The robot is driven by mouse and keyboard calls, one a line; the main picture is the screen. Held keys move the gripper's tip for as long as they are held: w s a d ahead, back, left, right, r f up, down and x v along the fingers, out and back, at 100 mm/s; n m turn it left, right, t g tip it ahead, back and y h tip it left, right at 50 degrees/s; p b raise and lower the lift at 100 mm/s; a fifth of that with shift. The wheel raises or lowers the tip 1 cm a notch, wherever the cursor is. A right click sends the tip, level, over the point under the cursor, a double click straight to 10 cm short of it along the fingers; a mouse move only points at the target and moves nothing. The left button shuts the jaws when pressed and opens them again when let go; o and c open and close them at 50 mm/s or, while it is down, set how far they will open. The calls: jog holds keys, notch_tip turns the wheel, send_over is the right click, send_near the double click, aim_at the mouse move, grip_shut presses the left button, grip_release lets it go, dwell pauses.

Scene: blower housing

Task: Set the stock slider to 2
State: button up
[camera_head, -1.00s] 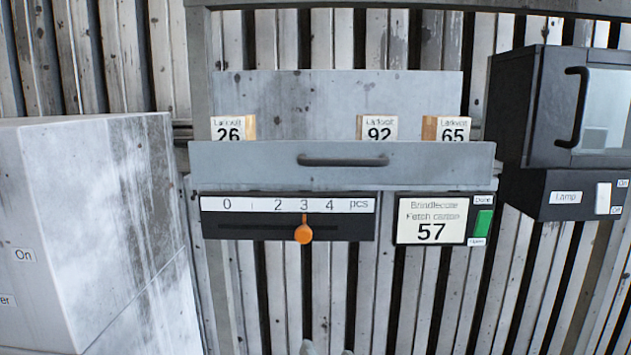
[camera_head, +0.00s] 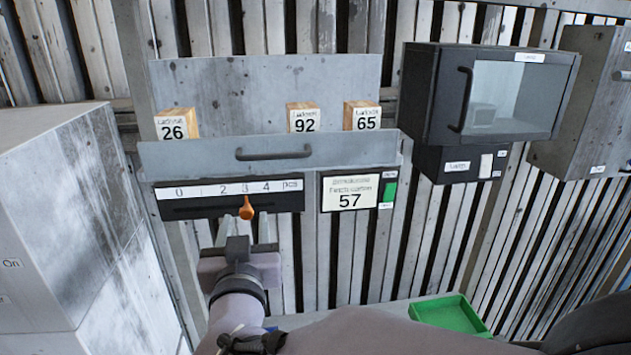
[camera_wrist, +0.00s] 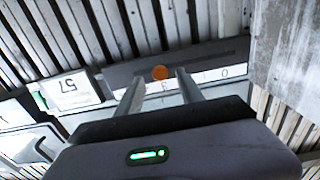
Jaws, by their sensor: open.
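The stock slider is an orange knob (camera_head: 246,208) in a slot on a black panel (camera_head: 184,208) below a white scale marked 0, 2, 3, 4 and "pcs". The knob sits under the 3. My gripper (camera_head: 242,228) is open and empty just below the knob in the head view, pointing at the panel. In the upside-down wrist view, the orange knob (camera_wrist: 160,73) appears between my two fingertips (camera_wrist: 159,77). I cannot tell whether the fingers reach around it or are still short of it.
Above the slider is a grey drawer front with a handle (camera_head: 274,153) and cartons 26 (camera_head: 176,125), 92 (camera_head: 303,118) and 65 (camera_head: 362,116). A card reading 57 (camera_head: 349,192) is to the right. A green tray (camera_head: 450,314) lies lower right. A grey cabinet (camera_head: 60,230) stands left.

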jog(key=shift+x, duration=1.05)
grip_shut()
dwell(0.6)
